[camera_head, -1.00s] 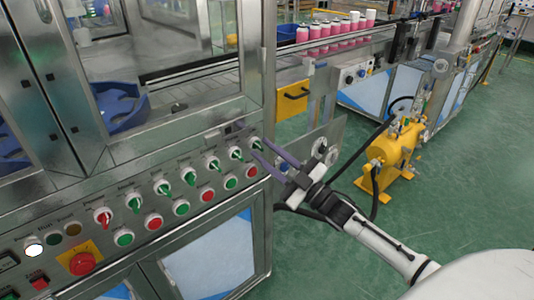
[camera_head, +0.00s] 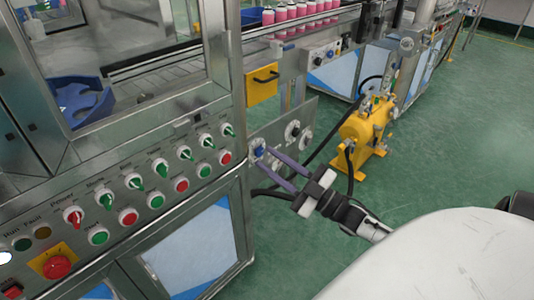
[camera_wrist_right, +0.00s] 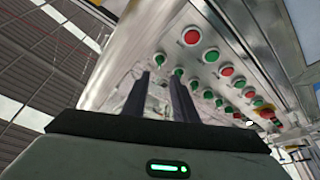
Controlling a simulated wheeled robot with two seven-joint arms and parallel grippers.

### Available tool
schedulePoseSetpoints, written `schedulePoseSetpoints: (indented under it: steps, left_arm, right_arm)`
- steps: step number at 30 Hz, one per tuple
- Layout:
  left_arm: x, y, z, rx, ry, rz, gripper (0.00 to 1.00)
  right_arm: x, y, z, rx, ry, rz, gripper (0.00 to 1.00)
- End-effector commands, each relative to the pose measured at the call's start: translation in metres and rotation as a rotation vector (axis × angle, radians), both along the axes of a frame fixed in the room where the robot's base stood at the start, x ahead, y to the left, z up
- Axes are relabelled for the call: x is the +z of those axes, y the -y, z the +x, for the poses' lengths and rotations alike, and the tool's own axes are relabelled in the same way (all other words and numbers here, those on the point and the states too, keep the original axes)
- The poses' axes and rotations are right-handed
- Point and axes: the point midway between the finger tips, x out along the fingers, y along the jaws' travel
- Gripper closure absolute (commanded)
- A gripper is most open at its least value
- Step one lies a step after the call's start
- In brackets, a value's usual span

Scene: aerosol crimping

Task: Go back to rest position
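The control panel (camera_head: 150,200) of the steel machine fills the left of the head view, with a row of green and red rotary switches above a row of round green and red buttons. My right gripper (camera_head: 260,158) is just right of the panel's right end. Its two long grey-purple fingers are apart, pointing toward the machine, with no held object visible. A blue knob on the side plate shows by the fingertips; I cannot tell whether they touch it. In the right wrist view the fingers (camera_wrist_right: 160,78) are also apart, with the panel's buttons beyond. My left gripper is not in view.
A yellow pump unit (camera_head: 365,130) stands on the green floor right of my right gripper. Dark hoses (camera_head: 350,165) run beside it. A steel side plate with knobs (camera_head: 292,131) adjoins the panel. Pink cans (camera_head: 300,17) stand on the conveyor behind. Green floor (camera_head: 450,150) at right is open.

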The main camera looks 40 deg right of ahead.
Motion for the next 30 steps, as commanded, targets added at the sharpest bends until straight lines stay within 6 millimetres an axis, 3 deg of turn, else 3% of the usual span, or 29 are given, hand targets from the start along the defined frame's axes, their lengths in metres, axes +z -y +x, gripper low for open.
schedulePoseSetpoints:
  steps: [12,15,17,22,27,30]
  left_arm:
    - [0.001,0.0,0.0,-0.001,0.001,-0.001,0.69]
    - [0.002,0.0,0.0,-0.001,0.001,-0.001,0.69]
    - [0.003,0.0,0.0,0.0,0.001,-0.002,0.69]
    - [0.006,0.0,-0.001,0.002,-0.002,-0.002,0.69]
    - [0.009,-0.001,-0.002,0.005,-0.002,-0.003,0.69]
    - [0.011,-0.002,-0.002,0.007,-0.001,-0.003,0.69]
  right_arm:
    - [0.0,0.0,0.0,0.0,-0.001,0.001,0.74]
    - [-0.011,-0.007,-0.001,-0.009,-0.04,0.018,0.74]
    - [-0.027,-0.017,-0.003,-0.022,-0.103,0.044,0.74]
    - [-0.111,-0.076,-0.031,-0.086,-0.444,0.164,0.74]
    - [-0.183,-0.15,-0.092,-0.132,-0.829,0.276,0.74]
    - [-0.206,-0.187,-0.129,-0.143,-1.01,0.321,0.74]
